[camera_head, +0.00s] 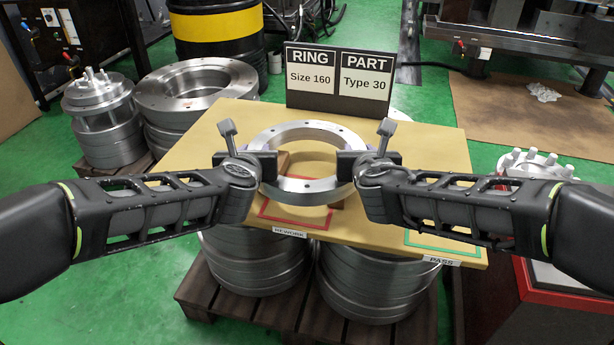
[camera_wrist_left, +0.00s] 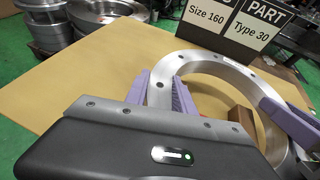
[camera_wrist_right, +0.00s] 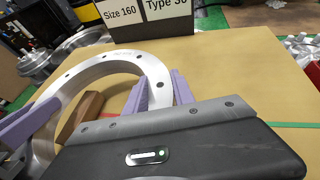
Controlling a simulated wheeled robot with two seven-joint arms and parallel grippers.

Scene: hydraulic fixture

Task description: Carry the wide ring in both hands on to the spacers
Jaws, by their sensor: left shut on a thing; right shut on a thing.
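The wide ring (camera_head: 306,185) is a silvery metal ring with small holes, held roughly level over the board between my two grippers. My left gripper (camera_head: 266,163) is shut on its left side; the left wrist view shows purple fingers on both sides of the ring's band (camera_wrist_left: 160,92). My right gripper (camera_head: 350,164) is shut on its right side, as the right wrist view shows at the band (camera_wrist_right: 157,88). A brown block, seemingly a spacer, shows inside the ring in the left wrist view (camera_wrist_left: 243,121) and right wrist view (camera_wrist_right: 80,117). The ring hides much of the spacers; contact is unclear.
The tan board (camera_head: 430,150) carries a red outline (camera_head: 290,217) by the REWORK label and a green outline by the PASS label (camera_head: 440,260). A black sign (camera_head: 338,82) stands at its back edge. Metal drums (camera_head: 375,285) stand below; the board's right side is clear.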

